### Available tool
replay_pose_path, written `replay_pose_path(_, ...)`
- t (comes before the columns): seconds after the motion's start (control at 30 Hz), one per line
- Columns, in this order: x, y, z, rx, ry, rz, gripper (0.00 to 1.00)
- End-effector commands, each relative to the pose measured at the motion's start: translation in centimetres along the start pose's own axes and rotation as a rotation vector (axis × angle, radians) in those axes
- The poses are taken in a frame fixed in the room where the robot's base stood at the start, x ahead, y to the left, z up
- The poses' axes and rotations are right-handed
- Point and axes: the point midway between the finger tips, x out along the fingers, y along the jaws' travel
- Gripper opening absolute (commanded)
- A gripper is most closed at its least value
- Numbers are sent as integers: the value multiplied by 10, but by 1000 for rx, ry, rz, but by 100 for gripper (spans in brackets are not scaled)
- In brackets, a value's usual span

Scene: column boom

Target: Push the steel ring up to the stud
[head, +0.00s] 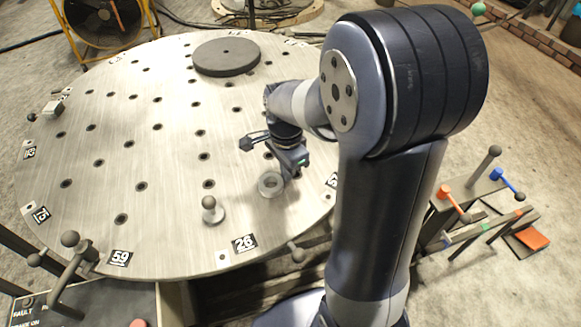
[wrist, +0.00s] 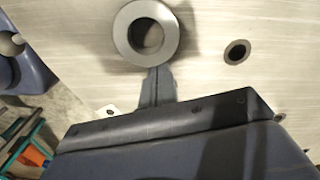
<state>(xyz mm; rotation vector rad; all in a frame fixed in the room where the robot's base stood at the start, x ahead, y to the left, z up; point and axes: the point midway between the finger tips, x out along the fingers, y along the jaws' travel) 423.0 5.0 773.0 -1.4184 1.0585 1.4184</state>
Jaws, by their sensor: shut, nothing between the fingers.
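The steel ring (head: 270,194) lies flat on the round metal table, near its front right edge. The stud (head: 209,205), a grey ball-topped post on a round base, stands upright to the left of the ring and slightly nearer the front edge, with a clear gap between them. My gripper (head: 288,176) is low beside the ring on its right side. In the wrist view the ring (wrist: 124,33) sits right at the tips of my shut, empty fingers (wrist: 155,84); whether they touch it I cannot tell. The stud does not clearly show there.
The table top (head: 150,205) has many dark holes. A dark disc (head: 226,57) lies at its far side. Number tags, such as 26 (head: 244,243), mark the rim. The surface between ring and stud is clear.

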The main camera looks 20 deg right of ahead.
Motion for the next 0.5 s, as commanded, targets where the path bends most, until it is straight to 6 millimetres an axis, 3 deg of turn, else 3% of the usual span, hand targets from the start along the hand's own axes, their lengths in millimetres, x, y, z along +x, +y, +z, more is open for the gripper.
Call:
replay_pose_path(0.27,-1,0,4,-2,0,0,0)
replay_pose_path(0.5,-2,0,47,-9,0,1,0)
